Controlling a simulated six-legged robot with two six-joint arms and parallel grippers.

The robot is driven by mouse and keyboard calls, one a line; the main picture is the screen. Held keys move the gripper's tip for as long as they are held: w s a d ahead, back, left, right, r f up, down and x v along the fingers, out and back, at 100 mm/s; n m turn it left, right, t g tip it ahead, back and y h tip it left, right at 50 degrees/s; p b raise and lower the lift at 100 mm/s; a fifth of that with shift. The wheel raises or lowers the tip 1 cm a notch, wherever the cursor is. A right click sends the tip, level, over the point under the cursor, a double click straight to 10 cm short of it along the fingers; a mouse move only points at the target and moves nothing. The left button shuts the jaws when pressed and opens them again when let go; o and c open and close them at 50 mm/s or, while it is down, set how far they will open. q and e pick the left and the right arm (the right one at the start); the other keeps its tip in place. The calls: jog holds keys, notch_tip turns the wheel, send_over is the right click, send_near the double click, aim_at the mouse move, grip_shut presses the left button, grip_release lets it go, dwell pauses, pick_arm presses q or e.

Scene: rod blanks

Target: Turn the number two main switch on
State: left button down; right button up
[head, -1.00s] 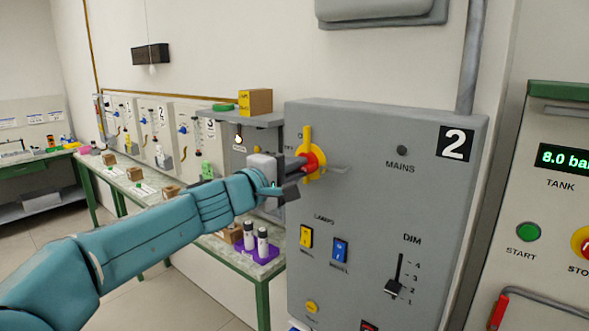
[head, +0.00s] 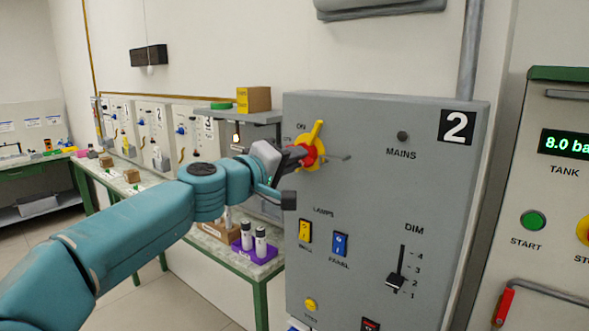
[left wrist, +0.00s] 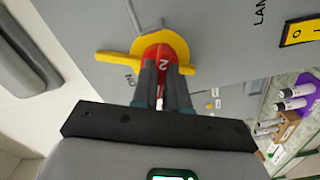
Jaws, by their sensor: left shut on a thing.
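The number two main switch is a red handle (head: 309,158) on a yellow plate (head: 318,132), at the upper left of the grey box marked 2. My left gripper (head: 299,156) is shut on the red handle. In the left wrist view the fingers (left wrist: 163,78) close around the red handle (left wrist: 161,53), which bears a 2. The yellow plate (left wrist: 118,64) shows behind it. In the head view its bar leans to the right at the top. The round MAINS lamp (head: 403,136) looks dark. My right gripper is not in view.
Below the switch the grey box (head: 365,190) carries a yellow and a blue lamp switch (head: 340,244) and a DIM slider (head: 397,280). A panel with a green START button (head: 533,221) stands to the right. A bench with purple-racked bottles (head: 260,244) runs behind my left arm.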

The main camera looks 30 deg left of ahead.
pick_arm(q)
jog(key=shift+s+a+r+m+b, duration=0.1)
jog(key=shift+m+b, duration=1.95)
jog(key=shift+m, duration=1.1)
jog(key=shift+a+r+m+b, duration=0.1)
jog(key=shift+m+b, duration=1.9)
jog(key=shift+m, duration=1.15)
jog(key=c, duration=1.1)
grip_release()
jog(key=shift+s, duration=0.1)
jog(key=shift+c, duration=0.2)
jog(key=s+a+b, duration=0.1)
jog(key=s+b, duration=0.4)
jog(key=s, duration=1.1)
jog(key=shift+s, duration=0.2)
jog(key=shift+a+f, duration=0.1)
